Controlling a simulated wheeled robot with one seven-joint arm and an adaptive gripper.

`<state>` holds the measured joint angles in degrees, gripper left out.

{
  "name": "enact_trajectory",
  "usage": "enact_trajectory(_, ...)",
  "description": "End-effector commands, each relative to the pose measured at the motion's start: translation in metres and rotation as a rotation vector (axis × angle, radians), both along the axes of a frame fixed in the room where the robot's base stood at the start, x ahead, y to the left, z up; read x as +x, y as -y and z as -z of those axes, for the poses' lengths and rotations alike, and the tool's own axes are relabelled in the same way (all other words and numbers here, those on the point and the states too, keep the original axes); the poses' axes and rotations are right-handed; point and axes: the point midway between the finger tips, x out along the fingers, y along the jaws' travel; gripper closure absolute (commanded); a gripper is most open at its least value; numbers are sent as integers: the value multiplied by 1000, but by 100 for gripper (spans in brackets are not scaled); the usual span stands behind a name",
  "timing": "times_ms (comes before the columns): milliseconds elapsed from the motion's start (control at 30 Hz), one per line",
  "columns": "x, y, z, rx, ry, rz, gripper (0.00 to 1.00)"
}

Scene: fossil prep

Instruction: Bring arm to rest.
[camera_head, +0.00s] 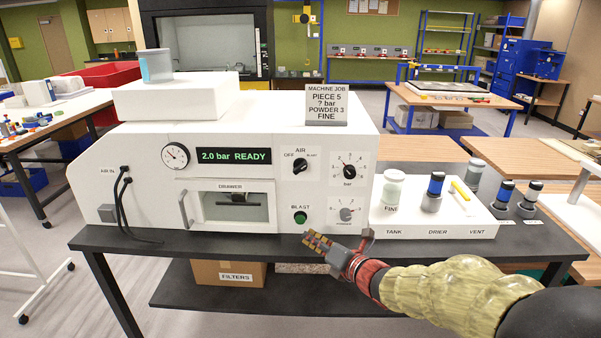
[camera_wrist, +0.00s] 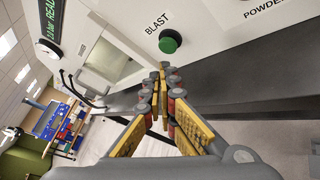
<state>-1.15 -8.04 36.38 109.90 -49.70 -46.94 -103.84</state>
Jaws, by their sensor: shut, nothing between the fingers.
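My gripper (camera_head: 310,238) reaches in from the lower right in the head view, low in front of the white blasting machine (camera_head: 150,178). Its fingers are shut with nothing between them. The fingertips are just below the green BLAST button (camera_head: 300,217). In the wrist view, the closed yellow and grey fingers (camera_wrist: 161,70) point toward the machine front, with the green button (camera_wrist: 170,41) beyond the tips; whether they touch the machine is hard to tell. The machine's display (camera_head: 234,155) reads "2.0 bar READY".
The machine stands on a dark table (camera_head: 160,240). A white tray (camera_head: 415,221) at the right holds a FINE jar (camera_head: 392,189) and a blue-banded container (camera_head: 434,190). More containers stand right of it. A FILTERS box (camera_head: 225,272) sits on the lower shelf. Open floor lies in front.

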Motion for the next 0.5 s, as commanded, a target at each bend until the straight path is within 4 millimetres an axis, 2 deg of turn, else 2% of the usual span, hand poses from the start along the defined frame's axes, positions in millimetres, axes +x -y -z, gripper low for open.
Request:
enact_trajectory(33, 0, 17, -16, 47, -54, 85, 100)
enact_trajectory(133, -8, 59, -38, 199, -206, 304, 100)
enact_trajectory(267, -40, 112, -57, 458, -395, 598, 100)
enact_trajectory(367, -80, 146, -64, 687, -527, 817, 100)
enact_trajectory(467, -129, 170, -64, 935, -651, 1025, 100)
enact_trajectory(500, -151, 177, -62, 1038, -700, 1107, 100)
